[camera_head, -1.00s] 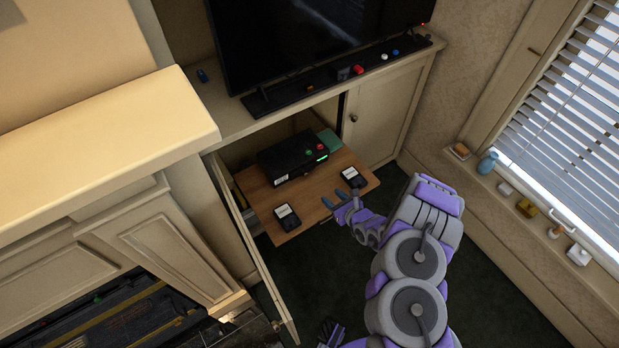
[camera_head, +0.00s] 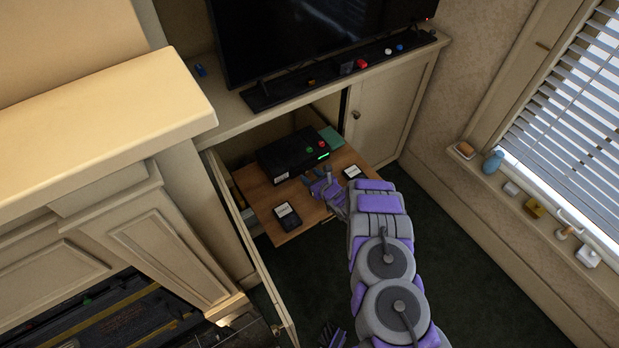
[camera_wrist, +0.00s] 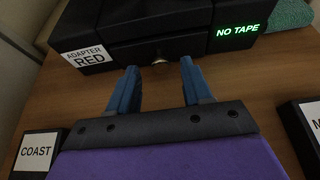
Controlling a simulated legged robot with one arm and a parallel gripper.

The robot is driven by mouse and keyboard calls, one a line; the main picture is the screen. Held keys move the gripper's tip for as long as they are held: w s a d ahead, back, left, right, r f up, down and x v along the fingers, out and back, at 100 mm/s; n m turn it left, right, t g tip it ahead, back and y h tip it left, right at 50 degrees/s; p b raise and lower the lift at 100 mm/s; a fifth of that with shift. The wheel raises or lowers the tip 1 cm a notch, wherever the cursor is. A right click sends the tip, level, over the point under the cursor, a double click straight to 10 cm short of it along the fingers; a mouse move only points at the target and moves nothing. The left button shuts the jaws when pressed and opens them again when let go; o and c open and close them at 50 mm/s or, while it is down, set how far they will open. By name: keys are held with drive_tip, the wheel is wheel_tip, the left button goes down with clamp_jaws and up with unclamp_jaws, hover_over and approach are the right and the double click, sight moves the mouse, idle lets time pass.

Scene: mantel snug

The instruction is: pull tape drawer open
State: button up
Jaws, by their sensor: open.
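A black tape machine (camera_head: 290,153) sits on a wooden shelf that sticks out of the cabinet. In the wrist view the machine (camera_wrist: 150,22) has a white label reading ADAPTER RED and a green NO TAPE display. The drawer looks shut. My gripper (camera_head: 311,178) is over the shelf, close in front of the machine.
A black cassette labelled COAST (camera_wrist: 38,153) lies left of my gripper and another black cassette (camera_head: 353,173) lies right. The wooden shelf (camera_head: 262,195) is otherwise mostly bare. An open cabinet door (camera_head: 252,250) stands at left.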

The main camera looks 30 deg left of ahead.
drive_tip(key=shift+w, duration=0.2)
drive_tip(key=shift+a+f, duration=0.1)
drive_tip(key=shift+a, duration=0.05)
drive_tip(key=shift+a+f, duration=0.1)
drive_tip(key=shift+a, duration=0.1)
drive_tip(key=shift+c, duration=1.1)
drive_tip(key=shift+d, duration=0.1)
clamp_jaws()
